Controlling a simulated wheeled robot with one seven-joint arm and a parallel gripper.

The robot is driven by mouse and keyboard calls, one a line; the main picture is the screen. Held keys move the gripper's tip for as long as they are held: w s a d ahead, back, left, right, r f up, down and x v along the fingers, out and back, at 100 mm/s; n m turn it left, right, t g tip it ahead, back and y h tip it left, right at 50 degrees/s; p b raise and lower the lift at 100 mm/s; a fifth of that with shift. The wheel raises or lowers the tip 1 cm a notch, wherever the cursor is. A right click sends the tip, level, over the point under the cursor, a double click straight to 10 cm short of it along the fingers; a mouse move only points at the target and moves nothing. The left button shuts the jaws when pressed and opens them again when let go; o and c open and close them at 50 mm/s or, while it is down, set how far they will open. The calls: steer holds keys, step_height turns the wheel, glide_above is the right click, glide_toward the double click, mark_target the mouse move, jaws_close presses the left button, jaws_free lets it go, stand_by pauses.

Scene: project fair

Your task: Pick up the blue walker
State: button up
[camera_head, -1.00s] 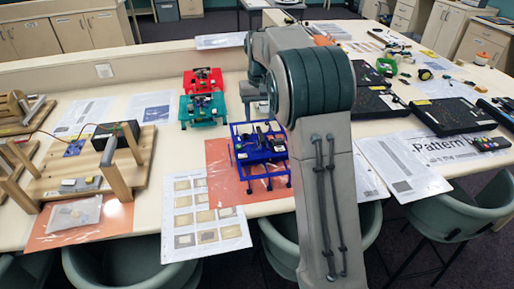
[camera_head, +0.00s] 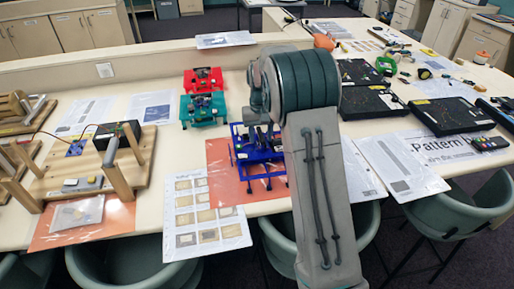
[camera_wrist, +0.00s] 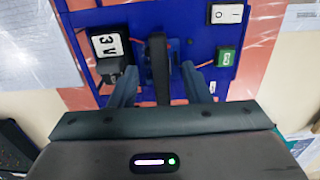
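The blue walker (camera_head: 262,155) is a blue frame on legs, standing on an orange sheet (camera_head: 222,160) near the table's front edge. In the head view my arm covers its right side and part of its top. In the wrist view its blue top plate (camera_wrist: 188,20) carries a "3 V" block, a white switch, a green part and an upright black part in the middle. My gripper (camera_wrist: 158,72) is open above the plate, with one finger on each side of the black part. I cannot tell whether the fingers touch it. In the head view the fingertips are hard to make out.
A teal walker (camera_head: 203,109) and a red walker (camera_head: 203,80) stand behind the blue one. A wooden contraption (camera_head: 90,170) is at the left, and black boards (camera_head: 450,116) are at the right. Printed sheets lie around. Chairs (camera_head: 130,262) line the front edge.

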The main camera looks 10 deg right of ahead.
steer(key=c, duration=0.4)
steer(key=shift+r, duration=0.1)
steer(key=shift+r, duration=0.5)
step_height(320, 180, up, 3)
steer(key=shift+w+r+b, duration=0.1)
steer(key=shift+b, duration=0.45)
steer(key=w+a+r+p, duration=0.1)
steer(key=w+a+r, duration=0.4)
steer(key=w, duration=0.5)
steer(key=shift+r+p, duration=0.4)
steer(key=shift+r, duration=0.45)
